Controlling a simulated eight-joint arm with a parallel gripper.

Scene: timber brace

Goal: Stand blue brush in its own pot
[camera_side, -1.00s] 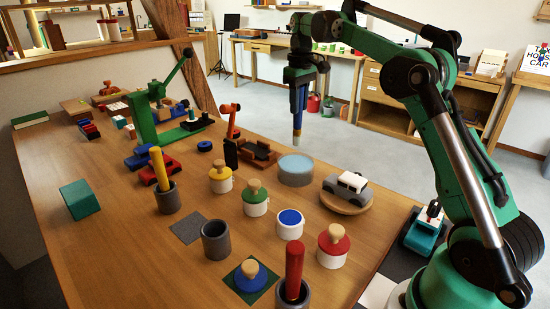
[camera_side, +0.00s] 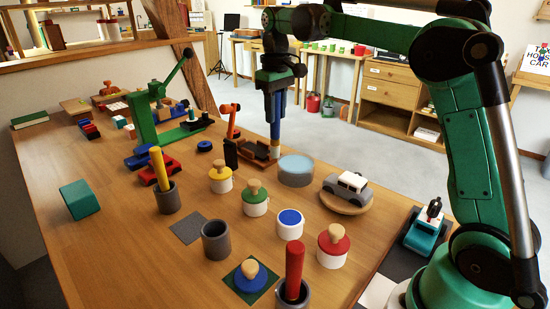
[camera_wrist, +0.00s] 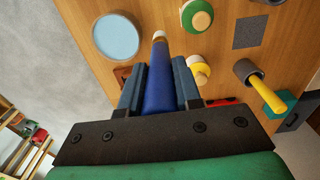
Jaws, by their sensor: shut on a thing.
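The blue brush (camera_side: 275,130) hangs roughly upright, pale end down, in my gripper (camera_side: 275,97). In the wrist view the blue brush (camera_wrist: 158,88) lies between both fingers of my gripper (camera_wrist: 157,82), which is shut on it. In the side view its lower end overlaps the brown tray; I cannot tell the exact height. An empty grey pot (camera_side: 216,245) stands upright on the table, nearer the camera and left of the brush. A yellow brush (camera_side: 159,168) stands in a grey pot (camera_side: 168,200), and a red brush (camera_side: 294,268) stands in another (camera_side: 304,298).
Knobbed jars, including the yellow-lidded one (camera_side: 221,183) and green-lidded one (camera_side: 255,204), stand between brush and empty pot. A light-blue-topped round tub (camera_side: 296,175) and toy car (camera_side: 350,185) are to the right. A bare grey square (camera_side: 188,229) lies beside the empty pot.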

